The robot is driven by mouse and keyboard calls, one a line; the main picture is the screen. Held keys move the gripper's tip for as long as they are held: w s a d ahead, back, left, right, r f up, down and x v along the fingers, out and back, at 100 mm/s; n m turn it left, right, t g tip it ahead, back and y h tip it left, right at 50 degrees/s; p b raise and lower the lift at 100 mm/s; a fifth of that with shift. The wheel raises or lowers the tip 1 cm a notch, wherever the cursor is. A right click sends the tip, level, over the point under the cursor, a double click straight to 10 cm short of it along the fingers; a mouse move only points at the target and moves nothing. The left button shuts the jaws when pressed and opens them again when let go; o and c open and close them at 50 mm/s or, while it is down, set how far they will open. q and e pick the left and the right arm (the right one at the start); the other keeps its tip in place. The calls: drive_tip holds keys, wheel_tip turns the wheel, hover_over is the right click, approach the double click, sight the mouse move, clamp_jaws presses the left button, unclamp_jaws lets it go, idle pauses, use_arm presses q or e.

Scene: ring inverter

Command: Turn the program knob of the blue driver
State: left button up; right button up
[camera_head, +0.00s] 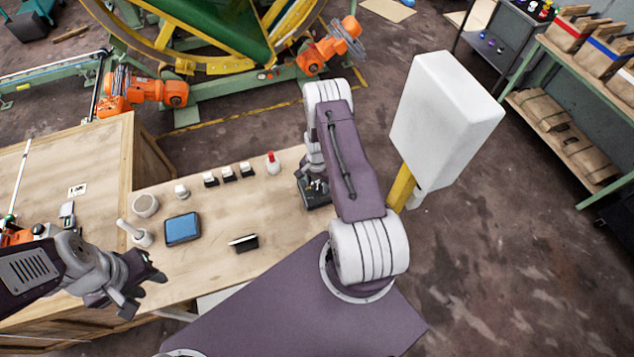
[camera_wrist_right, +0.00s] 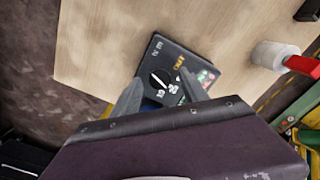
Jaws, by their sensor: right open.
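A dark driver box (camera_wrist_right: 172,70) lies on the wooden table top in the right wrist view, with printed marks and small coloured parts on its face. Its round black program knob (camera_wrist_right: 160,79) has a white pointer line. A bit of blue shows at its lower edge. In the head view the box (camera_head: 316,203) is mostly hidden under my right arm. My right gripper (camera_wrist_right: 160,77) is open, its two fingers on either side of the knob in the picture; contact cannot be told. My left gripper (camera_head: 148,292) is open and empty near the table's front left.
On the table stand a blue-topped box (camera_head: 182,229), a dark block with a light top (camera_head: 243,242), several small switches (camera_head: 228,173) and a red-topped button (camera_head: 273,163). A white cup (camera_head: 145,205) and a pale handle (camera_head: 135,232) stand left.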

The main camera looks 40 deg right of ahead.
drive_tip(key=shift+d+f, duration=0.15)
clamp_jaws()
drive_tip(key=shift+f+n+b, duration=0.1)
drive_tip(key=shift+n+b, duration=1.4)
drive_tip(key=shift+n, duration=0.3)
drive_tip(key=shift+n+b, duration=1)
drive_tip(key=shift+n, duration=1.3)
unclamp_jaws()
